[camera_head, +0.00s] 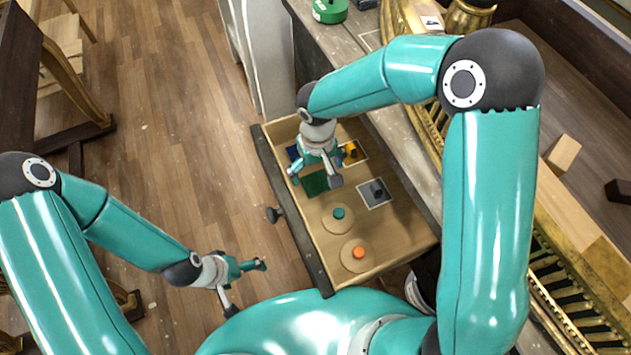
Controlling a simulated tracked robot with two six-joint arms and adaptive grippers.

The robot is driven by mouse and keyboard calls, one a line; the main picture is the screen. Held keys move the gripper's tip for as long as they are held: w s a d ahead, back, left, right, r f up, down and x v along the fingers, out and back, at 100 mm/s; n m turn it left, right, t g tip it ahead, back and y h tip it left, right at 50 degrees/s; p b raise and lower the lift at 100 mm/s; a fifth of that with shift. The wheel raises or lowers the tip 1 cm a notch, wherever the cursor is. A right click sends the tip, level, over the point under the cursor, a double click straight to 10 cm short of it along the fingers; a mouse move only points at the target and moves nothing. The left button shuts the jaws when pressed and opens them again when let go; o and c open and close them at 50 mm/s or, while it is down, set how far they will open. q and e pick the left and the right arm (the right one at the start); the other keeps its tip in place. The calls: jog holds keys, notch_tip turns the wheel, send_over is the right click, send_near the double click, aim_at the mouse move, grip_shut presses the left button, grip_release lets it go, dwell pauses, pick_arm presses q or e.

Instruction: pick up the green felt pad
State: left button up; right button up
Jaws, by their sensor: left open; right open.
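The green felt pad (314,187) is a dark green square lying flat in the open wooden drawer (398,236), toward its far left. My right gripper (315,177) is open right over the pad, its two fingers apart on either side of the pad's upper part. The gripper hides part of the pad, and I cannot tell whether the fingertips touch it. My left gripper (247,287) is open and empty, outside the drawer at its lower left, above the wood floor.
The drawer also holds a dark blue piece (292,153), a yellow object (351,150) on a pale card, a dark grey block (377,188) on a grey square, and wooden discs with teal (339,213) and orange (359,252) knobs.

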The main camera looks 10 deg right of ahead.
aim_at(318, 185)
jog(key=shift+d+f+p, duration=0.2)
jog(key=shift+f+p, duration=0.1)
jog(key=shift+f, duration=3)
jog(key=shift+c, duration=0.3)
jog(key=c, duration=0.9)
